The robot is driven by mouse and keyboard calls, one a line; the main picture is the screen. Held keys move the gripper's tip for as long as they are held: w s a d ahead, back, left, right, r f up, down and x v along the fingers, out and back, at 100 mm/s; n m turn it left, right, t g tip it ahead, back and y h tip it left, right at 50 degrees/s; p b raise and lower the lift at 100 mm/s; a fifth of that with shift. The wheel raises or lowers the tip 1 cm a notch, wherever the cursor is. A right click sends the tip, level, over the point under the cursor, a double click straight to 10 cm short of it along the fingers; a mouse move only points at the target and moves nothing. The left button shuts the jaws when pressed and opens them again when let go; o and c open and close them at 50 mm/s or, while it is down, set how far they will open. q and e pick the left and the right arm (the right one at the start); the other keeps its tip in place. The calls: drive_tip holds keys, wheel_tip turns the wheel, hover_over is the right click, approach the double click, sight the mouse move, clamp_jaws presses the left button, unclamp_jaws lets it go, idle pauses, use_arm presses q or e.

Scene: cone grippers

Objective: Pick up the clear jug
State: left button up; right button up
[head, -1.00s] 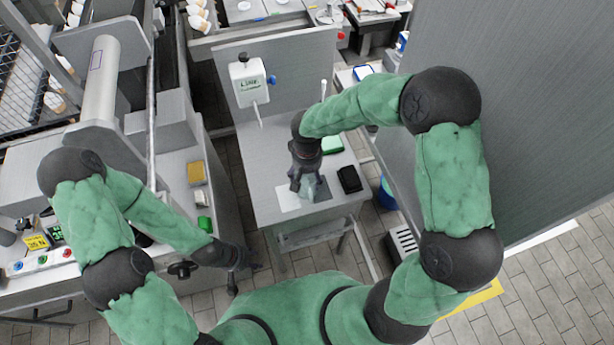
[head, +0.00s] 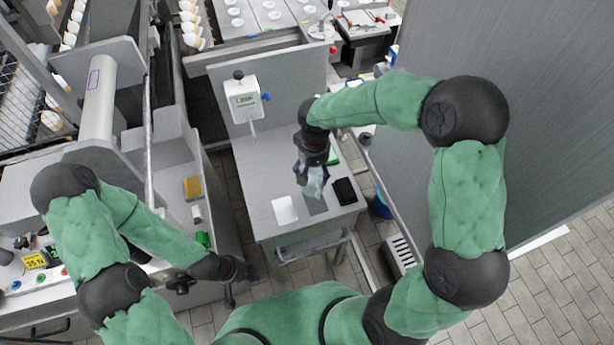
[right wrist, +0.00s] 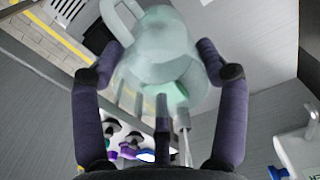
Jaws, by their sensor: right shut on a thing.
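The clear jug (head: 313,186) is pale, greenish and see-through, with a handle. My right gripper (head: 314,170) is shut on it over the small steel table (head: 262,175). In the right wrist view, the jug (right wrist: 165,35) sits between the two dark fingers of my right gripper (right wrist: 160,52), its handle toward the upper left. The head view does not show clearly how far its base is from the table. My left gripper (head: 240,270) is low on the left, away from the jug; its fingers are too dark and small to read.
A white pad (head: 284,210) and a black tray (head: 344,191) lie on the table. A white box with a lever (head: 243,100) stands at its back left. A grey wall panel (head: 460,60) rises on the right. A machine bench (head: 180,240) stands left.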

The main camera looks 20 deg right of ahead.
drive_tip(key=w+d+r+p, duration=0.1)
drive_tip(key=w+d+r, duration=0.2)
drive_tip(key=d, duration=0.6)
drive_tip(key=shift+d+r+p, duration=0.3)
drive_tip(key=shift+d+r, duration=0.1)
drive_tip(key=shift+r, duration=0.9)
drive_tip(key=s+a+f+b, duration=0.1)
drive_tip(key=a+f, duration=0.1)
drive_tip(key=f, duration=0.1)
drive_tip(key=s+a+f+b, duration=0.1)
drive_tip(key=a+f, duration=0.2)
drive_tip(key=f, duration=0.1)
drive_tip(key=s+a+f+b, duration=0.1)
drive_tip(key=a+f, duration=0.2)
drive_tip(key=shift+f, duration=0.2)
drive_tip(key=shift+r, duration=0.1)
